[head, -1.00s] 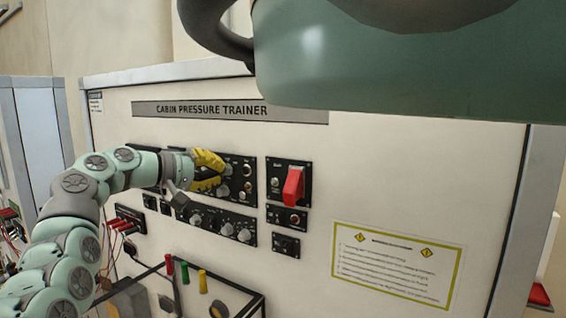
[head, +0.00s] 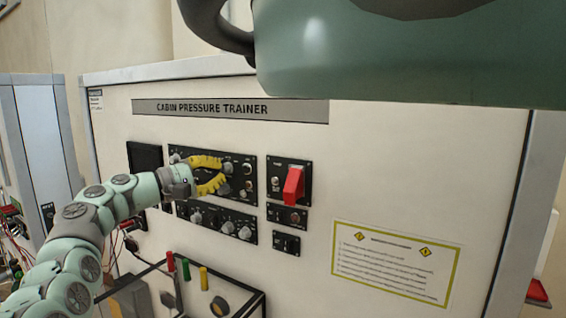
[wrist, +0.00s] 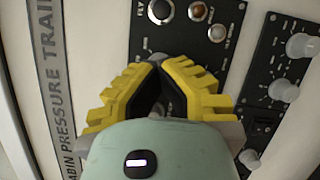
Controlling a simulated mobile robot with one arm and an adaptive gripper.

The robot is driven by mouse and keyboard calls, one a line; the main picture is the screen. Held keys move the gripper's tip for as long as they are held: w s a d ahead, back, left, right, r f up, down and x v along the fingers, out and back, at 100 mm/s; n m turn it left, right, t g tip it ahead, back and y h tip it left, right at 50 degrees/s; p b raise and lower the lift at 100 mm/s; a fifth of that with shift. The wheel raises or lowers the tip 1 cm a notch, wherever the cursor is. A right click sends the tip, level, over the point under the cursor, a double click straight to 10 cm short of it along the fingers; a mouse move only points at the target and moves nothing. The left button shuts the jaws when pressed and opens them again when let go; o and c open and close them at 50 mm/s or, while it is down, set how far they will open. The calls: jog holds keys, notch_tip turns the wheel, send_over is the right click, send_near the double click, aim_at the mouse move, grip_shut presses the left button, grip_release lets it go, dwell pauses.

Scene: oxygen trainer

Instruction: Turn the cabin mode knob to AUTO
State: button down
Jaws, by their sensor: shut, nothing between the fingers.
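The upper black control panel (head: 243,197) is on the white trainer face. It carries round knobs and small indicators, partly hidden by my gripper (head: 225,171). In the wrist view my gripper (wrist: 161,62) has yellow-padded fingers, with tips close together in front of that panel and nothing seen between them. A black round knob (wrist: 160,11) sits just beyond the tips, with an orange-red indicator (wrist: 197,11) and a pale one (wrist: 217,33) beside it. I cannot read which knob is the cabin mode knob or where it points; whether the fingers touch a knob is unclear.
A lower panel with pale knobs (head: 228,227) lies just below. A red guarded lever (head: 294,184) sticks out to the right. A dark-framed stand (head: 240,308) with red, green and yellow handles stands below. The face around the warning placard (head: 395,262) is clear.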

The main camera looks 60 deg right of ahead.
jog(key=shift+s+d+r+g, duration=0.2)
jog(key=shift+s+g, duration=0.2)
jog(key=shift+s, duration=0.25)
jog(key=c, duration=1.3)
grip_release()
jog(key=shift+w, duration=0.1)
jog(key=shift+c, duration=0.2)
jog(key=shift+o, duration=1)
jog(key=shift+w+f, duration=0.1)
jog(key=shift+w, duration=0.1)
jog(key=shift+a, duration=0.1)
jog(key=v, duration=0.8)
